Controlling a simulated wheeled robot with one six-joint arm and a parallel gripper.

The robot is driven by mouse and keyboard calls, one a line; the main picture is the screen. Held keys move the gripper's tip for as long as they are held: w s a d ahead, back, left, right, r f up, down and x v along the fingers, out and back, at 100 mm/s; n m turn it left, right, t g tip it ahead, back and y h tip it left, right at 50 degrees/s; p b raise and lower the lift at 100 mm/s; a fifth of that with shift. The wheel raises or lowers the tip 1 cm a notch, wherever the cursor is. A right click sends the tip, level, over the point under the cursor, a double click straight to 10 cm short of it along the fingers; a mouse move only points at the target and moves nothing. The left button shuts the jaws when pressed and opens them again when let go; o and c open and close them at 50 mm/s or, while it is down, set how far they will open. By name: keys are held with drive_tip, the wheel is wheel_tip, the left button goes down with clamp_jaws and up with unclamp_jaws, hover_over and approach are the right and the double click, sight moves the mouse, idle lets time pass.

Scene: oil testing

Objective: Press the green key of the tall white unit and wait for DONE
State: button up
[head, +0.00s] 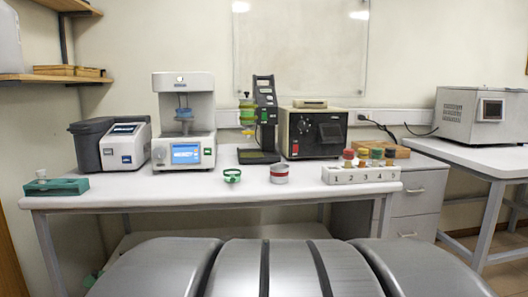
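The tall white unit (202,87) stands upright on the white table (110,198), left of the middle in the head view. Its small green key (207,151) is on the front panel, right of the lit blue screen (186,153). The writing on the screen is too small to read. My gripper is not in view, and nothing covers the key or screen.
A small green ring-like cup (232,176) and a red-and-white tin (279,174) stand near the table front. Left is a grey-and-white device (123,147); right are a black stand (265,110), a dark box (315,133) and a numbered rack (361,175). Table space before the unit is clear.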

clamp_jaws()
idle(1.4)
